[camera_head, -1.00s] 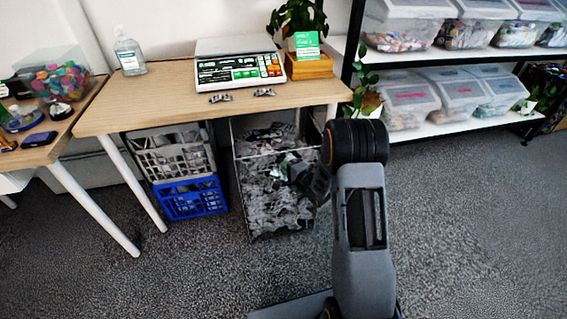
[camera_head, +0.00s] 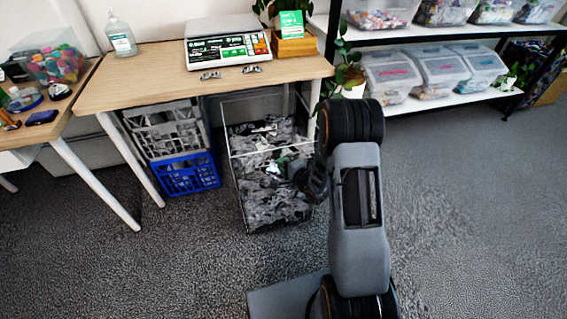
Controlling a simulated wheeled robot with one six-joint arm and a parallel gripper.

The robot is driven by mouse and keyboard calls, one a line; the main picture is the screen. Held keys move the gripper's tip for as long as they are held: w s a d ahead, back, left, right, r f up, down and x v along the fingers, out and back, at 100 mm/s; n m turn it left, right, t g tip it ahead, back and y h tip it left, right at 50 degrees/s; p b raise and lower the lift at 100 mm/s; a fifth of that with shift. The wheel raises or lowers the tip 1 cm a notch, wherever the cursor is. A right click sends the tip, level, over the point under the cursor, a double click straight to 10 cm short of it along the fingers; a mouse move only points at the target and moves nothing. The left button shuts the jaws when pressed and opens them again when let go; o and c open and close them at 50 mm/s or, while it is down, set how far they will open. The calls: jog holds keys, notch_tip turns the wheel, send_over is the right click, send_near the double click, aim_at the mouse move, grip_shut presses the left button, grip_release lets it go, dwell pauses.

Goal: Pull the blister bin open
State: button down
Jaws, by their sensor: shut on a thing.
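The blister bin (camera_head: 262,208) is a clear, thin-edged bin under the wooden table, full of grey and silvery blister packs. Its front stands out past the table's front edge, and part of its open top shows. My gripper (camera_head: 298,172) is at the right part of the bin's front, just below the upper front edge. It is shut on the bin there, but its fingertips are dark and small, and the exact part held is hard to make out. My arm hides the area to the right of the bin.
A grey crate (camera_head: 168,131) on a blue crate (camera_head: 188,176) stands left of the bin. Shelves (camera_head: 440,104) with lidded bins stand at right. The carpet in front is clear.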

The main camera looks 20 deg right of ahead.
jog(key=shift+d, duration=0.1)
jog(key=c, duration=1.2)
grip_release()
jog(key=shift+c, duration=0.2)
jog(key=p+v, duration=0.3)
jog(key=v, duration=1)
jog(key=shift+s, duration=0.35)
jog(key=shift+r, duration=0.1)
